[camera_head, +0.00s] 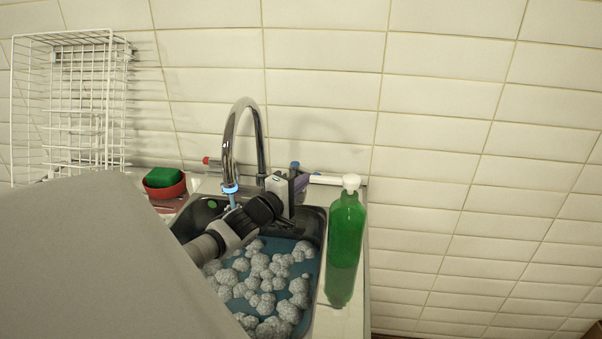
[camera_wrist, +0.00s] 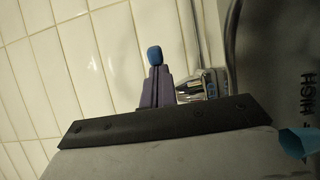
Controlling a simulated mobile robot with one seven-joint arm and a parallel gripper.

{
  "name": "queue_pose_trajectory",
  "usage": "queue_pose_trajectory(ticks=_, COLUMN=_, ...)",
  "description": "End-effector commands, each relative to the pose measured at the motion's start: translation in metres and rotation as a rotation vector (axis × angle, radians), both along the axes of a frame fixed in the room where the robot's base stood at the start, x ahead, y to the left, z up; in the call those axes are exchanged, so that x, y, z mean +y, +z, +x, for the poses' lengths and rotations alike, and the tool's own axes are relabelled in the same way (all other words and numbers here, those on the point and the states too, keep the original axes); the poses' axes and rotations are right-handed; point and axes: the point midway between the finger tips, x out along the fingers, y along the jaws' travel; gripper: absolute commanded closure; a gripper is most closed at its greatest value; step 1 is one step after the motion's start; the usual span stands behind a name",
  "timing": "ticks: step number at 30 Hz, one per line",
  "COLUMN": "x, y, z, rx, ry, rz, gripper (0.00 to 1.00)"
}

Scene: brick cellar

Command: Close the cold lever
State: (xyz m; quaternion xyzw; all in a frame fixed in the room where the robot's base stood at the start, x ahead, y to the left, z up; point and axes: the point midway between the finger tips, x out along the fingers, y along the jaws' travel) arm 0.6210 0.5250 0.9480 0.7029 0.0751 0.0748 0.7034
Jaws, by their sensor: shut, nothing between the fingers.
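The chrome tap (camera_head: 260,140) arches over the sink, and pale blue shows at and below its spout end. The cold lever (camera_head: 328,180) is a white bar with a bluish end, pointing right along the wall behind the sink. The hot lever, with a red end (camera_head: 206,160), points left. My gripper (camera_head: 294,167) is shut and empty, just left of the visible part of the cold lever; I cannot tell whether they touch. The gripper hides the lever's inner end. In the wrist view its joined blue fingertips (camera_wrist: 155,55) are beside a chrome fitting (camera_wrist: 203,84).
The sink (camera_head: 318,240) holds bluish water and grey-white foam clumps. A green bottle (camera_head: 344,245) with a white cap stands at the sink's right edge. A red bowl with a green sponge (camera_head: 163,177) and a white wire rack (camera_head: 75,95) are left. The tiled wall (camera_head: 460,150) is close behind.

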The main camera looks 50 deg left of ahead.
Motion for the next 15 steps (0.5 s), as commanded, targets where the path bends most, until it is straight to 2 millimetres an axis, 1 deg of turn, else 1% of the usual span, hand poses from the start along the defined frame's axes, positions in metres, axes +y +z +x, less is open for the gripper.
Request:
queue_pose_trajectory(ticks=1, x=-0.0008, y=-0.0023, z=0.0012, rx=0.000, ry=-0.001, rz=0.001, gripper=1.00)
queue_pose_trajectory(ticks=15, x=-0.0040, y=-0.0034, z=0.0085, rx=0.000, ry=-0.003, rz=0.002, gripper=1.00)
